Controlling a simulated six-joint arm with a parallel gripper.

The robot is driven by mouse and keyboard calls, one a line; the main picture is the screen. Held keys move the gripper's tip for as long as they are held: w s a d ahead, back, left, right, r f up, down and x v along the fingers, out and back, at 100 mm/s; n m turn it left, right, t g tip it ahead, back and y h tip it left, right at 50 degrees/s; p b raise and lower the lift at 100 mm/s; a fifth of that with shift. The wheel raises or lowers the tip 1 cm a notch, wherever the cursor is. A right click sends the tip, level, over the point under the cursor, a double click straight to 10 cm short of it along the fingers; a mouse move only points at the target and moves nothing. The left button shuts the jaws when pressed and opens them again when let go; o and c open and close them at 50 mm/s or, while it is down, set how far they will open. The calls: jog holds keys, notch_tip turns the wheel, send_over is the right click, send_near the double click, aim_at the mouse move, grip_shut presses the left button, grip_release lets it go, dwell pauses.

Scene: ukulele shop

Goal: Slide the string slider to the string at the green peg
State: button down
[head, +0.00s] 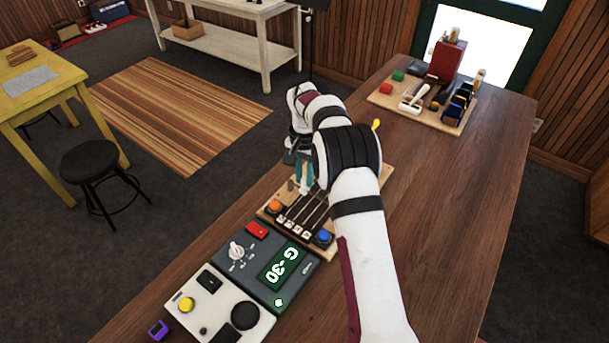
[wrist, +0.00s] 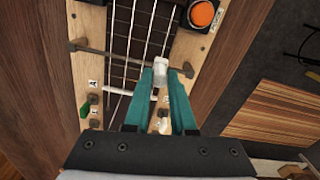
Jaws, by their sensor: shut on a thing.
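My gripper (wrist: 161,72) has its teal fingers shut on a white piece (wrist: 161,66), which appears to be the string slider. The piece sits at a dark crossbar (wrist: 120,56) over the strings (wrist: 141,45), right of most of them in the wrist view. The green peg (wrist: 84,111) is at the board's left edge, to the left of my fingers and apart from them. Its string's full path is unclear, partly covered by my gripper. In the head view my gripper (head: 304,185) is over the string board (head: 268,216); the arm hides the green peg.
An orange button (head: 274,207) and a blue button (head: 323,237) flank the strings. A grey box with a green display (head: 280,266) is in front of the board. A tool board (head: 385,100) is at the table's far end. The table's right side is clear.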

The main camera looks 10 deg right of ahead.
jog(key=s+d, duration=0.5)
jog(key=d, duration=0.1)
jog(key=shift+s, duration=0.4)
jog(key=c, duration=0.7)
grip_release()
jog(key=shift+c, duration=0.2)
jog(key=shift+a, duration=0.1)
notch_tip(320, 180, up, 16)
jog(key=shift+f, duration=0.1)
